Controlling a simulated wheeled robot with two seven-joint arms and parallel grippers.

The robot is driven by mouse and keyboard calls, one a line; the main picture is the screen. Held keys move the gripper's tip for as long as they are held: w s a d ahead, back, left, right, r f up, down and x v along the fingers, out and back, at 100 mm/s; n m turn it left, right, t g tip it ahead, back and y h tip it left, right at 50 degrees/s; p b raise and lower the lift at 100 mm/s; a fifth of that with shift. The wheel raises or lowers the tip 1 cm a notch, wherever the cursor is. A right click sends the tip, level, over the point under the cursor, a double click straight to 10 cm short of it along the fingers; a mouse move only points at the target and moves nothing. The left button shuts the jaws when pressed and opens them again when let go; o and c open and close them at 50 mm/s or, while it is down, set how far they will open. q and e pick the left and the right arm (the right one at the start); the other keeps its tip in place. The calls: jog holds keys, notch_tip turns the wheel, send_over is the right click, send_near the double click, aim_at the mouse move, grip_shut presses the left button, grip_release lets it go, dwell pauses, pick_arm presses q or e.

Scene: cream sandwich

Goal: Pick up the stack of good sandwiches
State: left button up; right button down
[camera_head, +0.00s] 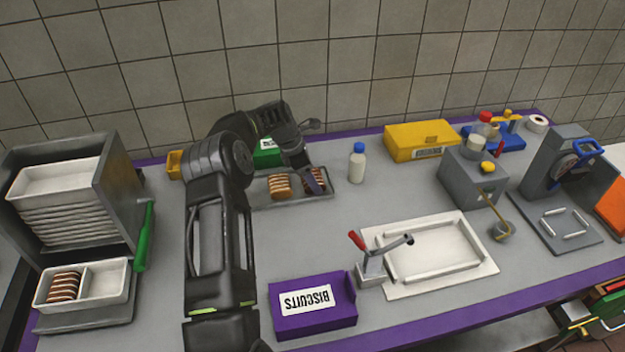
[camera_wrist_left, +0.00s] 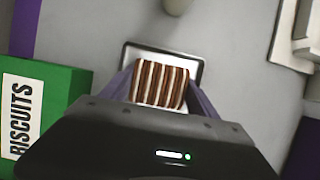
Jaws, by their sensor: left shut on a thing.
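In the head view two stacks of brown and white cream sandwiches sit at a grey tray (camera_head: 292,203) near the back of the counter. The left stack (camera_head: 279,186) stands free. My left gripper (camera_head: 313,181) reaches down from above over the right stack (camera_head: 319,175), with a finger in front of it. In the left wrist view this stack (camera_wrist_left: 160,84) lies between the two purple fingers, over a pale tray (camera_wrist_left: 187,60). The fingers are shut on the stack. I cannot tell whether it touches the tray. My right gripper is not in view.
A green biscuit box (camera_head: 267,152) stands just behind the tray, and a white bottle (camera_head: 357,164) stands to its right. A rack (camera_head: 117,187) with a divided tray (camera_head: 107,283) is at the left. A purple biscuit box (camera_head: 314,305) is in front.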

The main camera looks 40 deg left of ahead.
pick_arm(q)
jog(key=shift+r+p, duration=0.35)
jog(key=shift+r, duration=0.15)
notch_tip(320, 180, up, 8)
jog(key=shift+r+p, duration=0.1)
jog(key=shift+p, duration=0.6)
jog(key=shift+r, duration=0.45)
